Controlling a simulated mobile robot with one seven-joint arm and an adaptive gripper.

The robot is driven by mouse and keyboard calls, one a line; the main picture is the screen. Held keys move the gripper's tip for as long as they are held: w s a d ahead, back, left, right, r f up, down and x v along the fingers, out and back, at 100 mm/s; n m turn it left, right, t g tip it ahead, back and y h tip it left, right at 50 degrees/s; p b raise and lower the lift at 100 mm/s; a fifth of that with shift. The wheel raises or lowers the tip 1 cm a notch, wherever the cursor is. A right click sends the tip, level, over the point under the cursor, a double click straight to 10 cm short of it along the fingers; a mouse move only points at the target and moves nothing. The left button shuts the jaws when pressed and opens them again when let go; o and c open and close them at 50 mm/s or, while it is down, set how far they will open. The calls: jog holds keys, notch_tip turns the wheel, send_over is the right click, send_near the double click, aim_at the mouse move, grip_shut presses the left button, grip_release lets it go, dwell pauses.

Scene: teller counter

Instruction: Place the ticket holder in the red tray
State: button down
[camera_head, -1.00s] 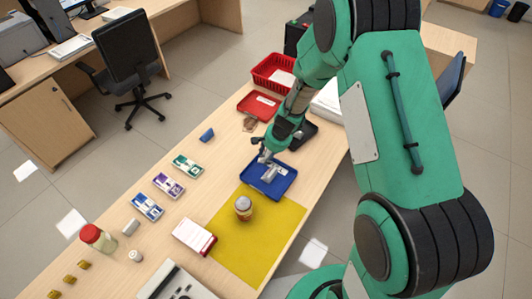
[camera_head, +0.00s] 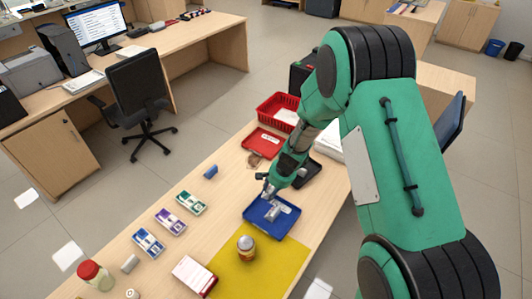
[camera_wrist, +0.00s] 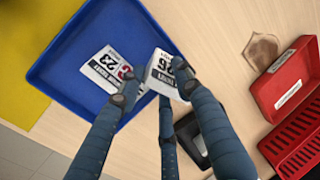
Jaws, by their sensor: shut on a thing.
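The ticket holder (camera_wrist: 160,72) is a small white block with dark lettering on its face. My gripper (camera_wrist: 155,88) is shut on it, with the fingers on its sides. In the head view my gripper (camera_head: 268,192) is at the blue tray (camera_head: 256,221), and the holder (camera_head: 272,214) shows as a small grey shape over it. I cannot tell whether it touches the tray floor. The red tray (camera_head: 260,146) lies farther back on the counter, beyond my gripper. It has a white label and also shows at the right of the wrist view (camera_wrist: 285,72).
A white numbered label (camera_wrist: 105,68) is in the blue tray. A black tray (camera_head: 308,174) stands right of my wrist. A red basket (camera_head: 270,113) is behind the red tray. A brown flat piece (camera_wrist: 262,48) lies near the red tray. A jar (camera_head: 246,249) stands on the yellow mat.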

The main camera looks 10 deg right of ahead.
jog(key=w+d+m+p, duration=0.1)
jog(key=w+p, duration=0.1)
jog(key=w, duration=0.3)
jog(key=w+d+m+p, duration=0.1)
jog(key=w+d+p, duration=0.1)
jog(key=w, duration=0.3)
jog(key=w+d+r+m+p, duration=0.1)
jog(key=w+d+p, duration=0.1)
jog(key=w+p, duration=0.2)
jog(key=shift+w+d, duration=0.15)
jog(key=shift+w, duration=0.7)
jog(key=shift+w+d+f+m+h+p, duration=0.15)
jog(key=shift+w+d+m+h+p, duration=0.2)
jog(key=shift+w, duration=0.45)
send_over(269, 148)
jog(key=s, duration=0.1)
jog(key=shift+s+d+f, duration=0.1)
jog(key=shift+d+f, duration=0.1)
jog(key=shift+f, duration=0.6)
jog(key=shift+f, duration=1.75)
jog(key=shift+f, duration=0.1)
